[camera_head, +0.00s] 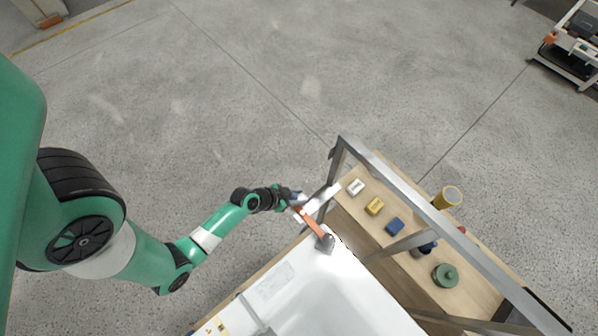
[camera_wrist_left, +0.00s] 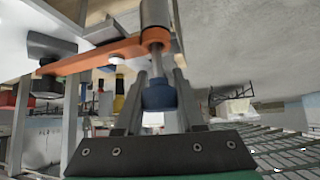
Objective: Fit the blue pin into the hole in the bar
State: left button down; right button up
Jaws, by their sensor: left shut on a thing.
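My left gripper (camera_head: 290,198) is at the near end of the orange bar (camera_head: 313,224). In the left wrist view my left gripper (camera_wrist_left: 160,78) is shut on the blue pin (camera_wrist_left: 159,95), whose blue collar sits between the fingers. The pin's metal shaft points up toward the end of the orange bar (camera_wrist_left: 100,57), under a grey cylinder (camera_wrist_left: 158,14). The hole is hidden, and I cannot tell whether the shaft's tip is inside it. The bar's other end meets a dark block (camera_head: 326,243) on the white tub. My right gripper is not in view.
The white tub shell (camera_head: 335,290) lies below the bar. A grey metal frame (camera_head: 440,235) stands over a wooden table to the right. White (camera_head: 355,187), yellow (camera_head: 375,206) and blue (camera_head: 395,227) blocks and a green round part (camera_head: 445,275) lie there.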

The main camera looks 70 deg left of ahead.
pick_arm(q)
jog(key=shift+f+b, duration=0.95)
jog(key=shift+f, duration=0.15)
jog(key=shift+c, duration=2.2)
grip_release()
jog(key=shift+r, duration=0.1)
jog(key=p+v, duration=0.5)
jog(key=v, duration=0.6)
jog(key=shift+s+r, duration=0.2)
jog(key=shift+r, duration=0.05)
